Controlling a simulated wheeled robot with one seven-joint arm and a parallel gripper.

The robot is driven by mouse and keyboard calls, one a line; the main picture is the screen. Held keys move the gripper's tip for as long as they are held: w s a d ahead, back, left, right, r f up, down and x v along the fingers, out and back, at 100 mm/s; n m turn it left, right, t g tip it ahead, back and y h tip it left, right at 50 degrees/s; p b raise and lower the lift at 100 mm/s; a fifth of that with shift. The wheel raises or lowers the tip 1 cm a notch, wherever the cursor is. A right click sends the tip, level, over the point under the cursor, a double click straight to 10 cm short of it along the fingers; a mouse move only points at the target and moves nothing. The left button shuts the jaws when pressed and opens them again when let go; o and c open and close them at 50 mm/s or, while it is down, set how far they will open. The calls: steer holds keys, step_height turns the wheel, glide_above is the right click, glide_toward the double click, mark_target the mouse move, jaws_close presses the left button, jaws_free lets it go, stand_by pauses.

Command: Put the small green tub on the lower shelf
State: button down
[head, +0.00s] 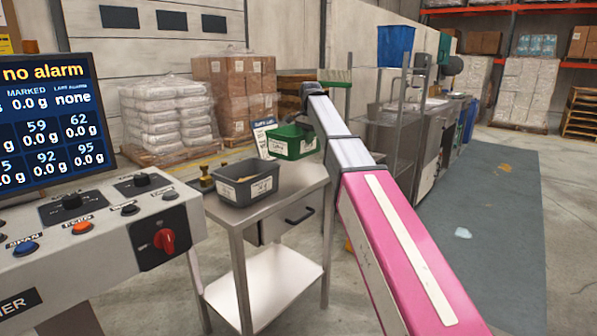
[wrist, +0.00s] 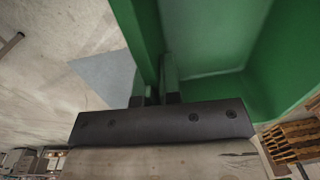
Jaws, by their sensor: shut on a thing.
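The small green tub (head: 291,146), with a white label on its front, is near the back right corner of the steel table, upright or nearly so. I cannot tell whether it touches the tabletop. My gripper is shut on its wall; the fingers (wrist: 157,88) pinch the green tub (wrist: 215,85) in the wrist view, one on each side. In the head view my arm hides most of the gripper. The lower shelf (head: 266,288) under the tabletop is bare where it shows.
A dark grey labelled tub (head: 248,184) stands on the steel tabletop (head: 290,185), with small brass-coloured weights (head: 207,178) beside it. A drawer (head: 287,217) hangs under the top. A control console (head: 100,225) stands close at left. Open floor lies at right.

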step_height(320, 180, down, 9)
steer(key=shift+f, duration=0.1)
steer(key=c, duration=1.3)
jaws_free()
steer(key=shift+f, duration=0.15)
